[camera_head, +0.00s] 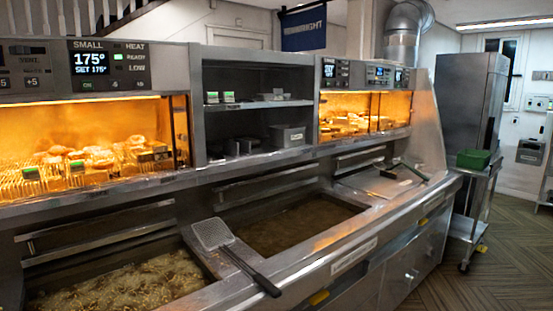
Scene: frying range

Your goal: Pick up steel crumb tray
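I cannot single out a steel crumb tray with certainty. A small steel box-like container (288,135) stands on the lower shelf of the range's middle cabinet. A flat steel surface (372,182), perhaps a lid or shallow tray, lies at the right end of the range. Neither gripper shows in the head view, and nothing is seen being held.
A flat, perforated skimmer (212,234) with a dark handle lies across the divider between the bubbling left fryer (125,285) and the dark middle fryer (290,222). A steel trolley (470,202) bearing a green box (473,159) stands right. Patterned floor (505,262) there is clear.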

